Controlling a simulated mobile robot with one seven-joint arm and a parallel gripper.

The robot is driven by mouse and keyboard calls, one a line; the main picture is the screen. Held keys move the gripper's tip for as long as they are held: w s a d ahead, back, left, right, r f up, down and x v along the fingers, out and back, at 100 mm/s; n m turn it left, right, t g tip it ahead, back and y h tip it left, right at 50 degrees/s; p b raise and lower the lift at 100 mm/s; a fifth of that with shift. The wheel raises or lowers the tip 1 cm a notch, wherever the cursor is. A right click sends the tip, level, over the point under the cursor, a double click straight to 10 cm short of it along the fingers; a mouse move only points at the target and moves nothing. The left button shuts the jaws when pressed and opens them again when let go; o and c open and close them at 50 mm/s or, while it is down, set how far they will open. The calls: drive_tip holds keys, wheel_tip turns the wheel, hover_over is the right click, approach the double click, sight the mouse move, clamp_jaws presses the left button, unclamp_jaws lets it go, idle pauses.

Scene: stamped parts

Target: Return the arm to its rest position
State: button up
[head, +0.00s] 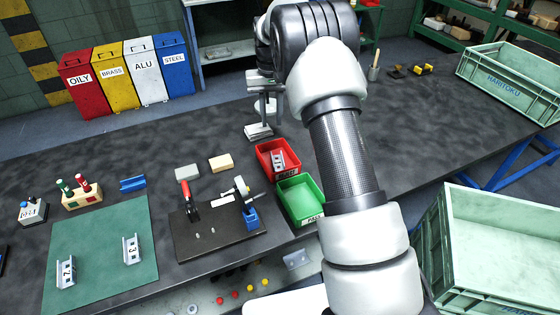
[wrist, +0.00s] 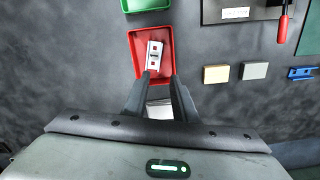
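My arm (head: 345,150) rises across the right middle of the head view and bends over at the top. My gripper (wrist: 158,80) shows in the wrist view with its two dark fingers apart and no part gripped between them. It hangs above the table, near the red tray (wrist: 136,62), which also shows in the head view (head: 263,162). A metal stamped part (wrist: 154,56) lies in that tray, apart from the fingertips. A pale object (wrist: 159,108) shows below, between the fingers; I cannot tell exactly what it is. In the head view the fingers are hard to make out.
A green tray (head: 300,201) stands beside the red one. A dark fixture plate (head: 215,236) carries a red-handled clamp (head: 187,192). Two numbered brackets lie on the green mat (head: 100,270). A grey stand (head: 258,131) is behind the trays. Green crates (head: 510,82) are at right.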

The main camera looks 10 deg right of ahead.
drive_tip(key=s+r+t+p, duration=0.1)
drive_tip(key=s+r+p, duration=0.1)
drive_tip(key=s+r, duration=0.75)
drive_tip(key=s+r+t+p, duration=0.1)
drive_tip(key=s+r+p, duration=0.3)
drive_tip(key=r, duration=1)
drive_tip(key=s+r+t+p, duration=0.1)
drive_tip(key=s+r, duration=0.1)
drive_tip(key=s, duration=1)
drive_tip(key=s+r+t+p, duration=0.2)
drive_tip(key=s, duration=1)
drive_tip(key=shift+s+n+t+p, duration=0.25)
drive_tip(key=shift+n+t+p, duration=0.05)
drive_tip(key=shift+n, duration=0.1)
